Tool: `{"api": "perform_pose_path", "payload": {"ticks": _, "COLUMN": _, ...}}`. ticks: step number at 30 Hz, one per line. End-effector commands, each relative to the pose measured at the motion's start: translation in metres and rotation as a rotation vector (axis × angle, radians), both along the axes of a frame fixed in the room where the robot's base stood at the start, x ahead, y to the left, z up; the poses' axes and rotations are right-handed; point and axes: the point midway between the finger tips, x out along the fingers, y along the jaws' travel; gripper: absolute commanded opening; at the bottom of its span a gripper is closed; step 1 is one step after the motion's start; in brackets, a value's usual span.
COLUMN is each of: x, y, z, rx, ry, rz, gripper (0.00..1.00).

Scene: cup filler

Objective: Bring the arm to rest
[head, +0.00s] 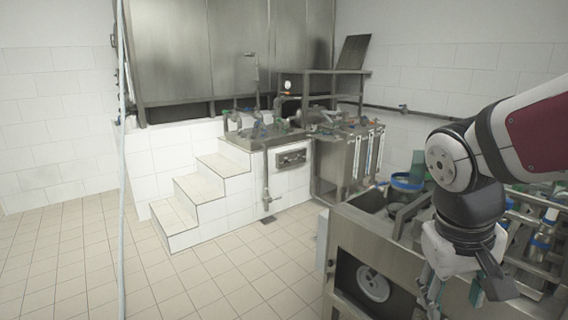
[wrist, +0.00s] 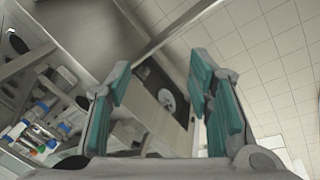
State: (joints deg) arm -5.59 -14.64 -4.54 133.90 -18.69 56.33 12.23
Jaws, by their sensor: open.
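My arm comes in from the right in the head view. My gripper (wrist: 160,100) shows in the wrist view with its two teal-padded fingers apart and nothing between them. In the head view my gripper hangs downward at the lower right, in front of the steel cup filler machine (head: 345,222). The fingers are partly cut by the frame's bottom edge there. In the wrist view the machine's steel side and a round white disc (wrist: 166,99) lie beyond the fingers. I cannot tell how far the fingers are from the machine.
White tiled steps (head: 188,200) rise at the middle left to a raised platform with valves and pipes. A steel cabinet (head: 345,165) stands behind the machine. A thin pale vertical pole or hose (head: 122,200) runs at the left. The tiled floor (head: 60,260) is clear at the left.

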Motion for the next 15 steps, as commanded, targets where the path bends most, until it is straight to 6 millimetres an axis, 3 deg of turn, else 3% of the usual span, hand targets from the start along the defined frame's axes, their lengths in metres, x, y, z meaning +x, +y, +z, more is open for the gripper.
{"api": "perform_pose_path", "payload": {"ticks": 9, "x": -0.058, "y": 0.037, "z": 0.031, "rx": 0.17, "ry": -0.22, "rz": 0.045, "gripper": 0.47}}
{"api": "perform_pose_path", "payload": {"ticks": 15, "x": -0.076, "y": 0.051, "z": 0.036, "rx": 0.217, "ry": -0.3, "rz": 0.07, "gripper": 0.47}}
